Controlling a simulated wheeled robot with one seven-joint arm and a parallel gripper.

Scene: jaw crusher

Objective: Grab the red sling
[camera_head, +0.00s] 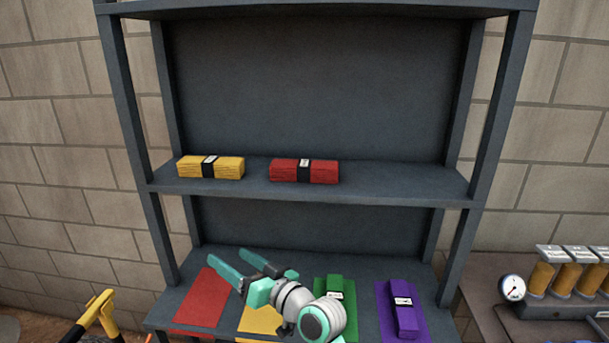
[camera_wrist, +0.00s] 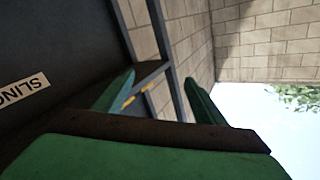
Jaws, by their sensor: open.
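The red sling (camera_head: 304,171) is a folded red bundle with a black band and a small white label. It lies on the middle shelf (camera_head: 400,188) of a dark grey rack, right of a yellow sling (camera_head: 211,167). My gripper (camera_head: 238,267) is open and empty, in front of the lower shelf, below and to the left of the red sling and apart from it. In the wrist view my gripper's two teal fingers (camera_wrist: 158,95) are spread with nothing between them. The red sling cannot be made out in the wrist view.
The lower shelf has a bare red mat (camera_head: 203,299), a yellow mat (camera_head: 260,319) partly behind my arm, a green sling (camera_head: 335,292) and a purple sling (camera_head: 403,310). The rack's uprights (camera_head: 497,110) bound the shelves. The middle shelf's right part is free.

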